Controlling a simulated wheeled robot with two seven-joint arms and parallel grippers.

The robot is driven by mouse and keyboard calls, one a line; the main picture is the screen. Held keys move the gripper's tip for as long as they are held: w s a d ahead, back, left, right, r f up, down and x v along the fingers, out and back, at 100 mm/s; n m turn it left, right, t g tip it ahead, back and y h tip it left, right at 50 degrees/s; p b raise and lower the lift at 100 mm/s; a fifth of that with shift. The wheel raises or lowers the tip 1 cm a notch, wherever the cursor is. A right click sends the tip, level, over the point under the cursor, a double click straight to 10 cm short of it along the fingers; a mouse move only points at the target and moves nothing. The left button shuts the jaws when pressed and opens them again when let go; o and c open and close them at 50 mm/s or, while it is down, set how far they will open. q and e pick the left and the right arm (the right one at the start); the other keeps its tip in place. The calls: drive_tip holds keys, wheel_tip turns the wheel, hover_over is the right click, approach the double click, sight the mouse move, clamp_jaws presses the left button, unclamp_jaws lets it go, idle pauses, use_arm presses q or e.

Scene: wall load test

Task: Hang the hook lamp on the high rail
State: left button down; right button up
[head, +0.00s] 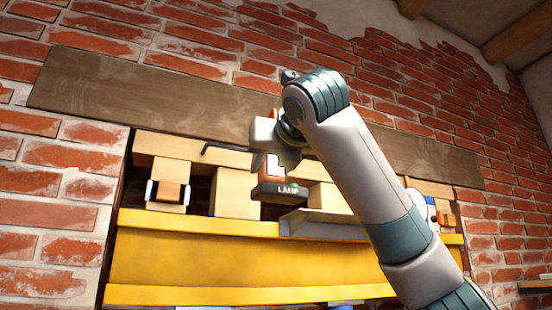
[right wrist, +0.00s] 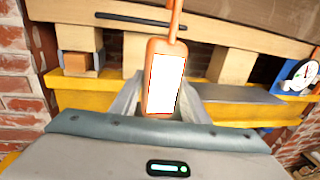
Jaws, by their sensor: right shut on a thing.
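My right gripper (head: 274,160) is shut on the hook lamp, an orange body with a bright white panel (right wrist: 165,82). The lamp is upright between the fingers in the right wrist view, its orange stem rising out of the top edge, so the hook's tip is out of sight. In the head view, the lamp (head: 276,183) is partly hidden by the gripper. A thin dark rail (head: 226,149) runs along the upper wooden beam and also shows in the right wrist view (right wrist: 130,20). The stem crosses near the rail's right end; I cannot tell whether they touch. My left gripper is not in view.
Wooden blocks (head: 236,194) stand on a yellow beam (head: 200,262). A grey plate (head: 318,220) lies to the right. A dial gauge (right wrist: 301,74) is at far right. Brick surrounds the recess.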

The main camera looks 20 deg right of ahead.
drive_tip(key=shift+w+a+r+p, duration=0.1)
drive_tip(key=shift+w+p, duration=0.6)
drive_tip(key=shift+w, duration=1.5)
drive_tip(key=shift+w, duration=0.25)
drive_tip(key=shift+w, duration=1.35)
drive_tip(key=shift+w, duration=0.2)
drive_tip(key=shift+w+a, duration=0.15)
drive_tip(key=shift+w, duration=1.65)
drive_tip(key=shift+f, duration=0.2)
drive_tip(key=shift+f+b, duration=1.05)
drive_tip(key=shift+f, duration=0.15)
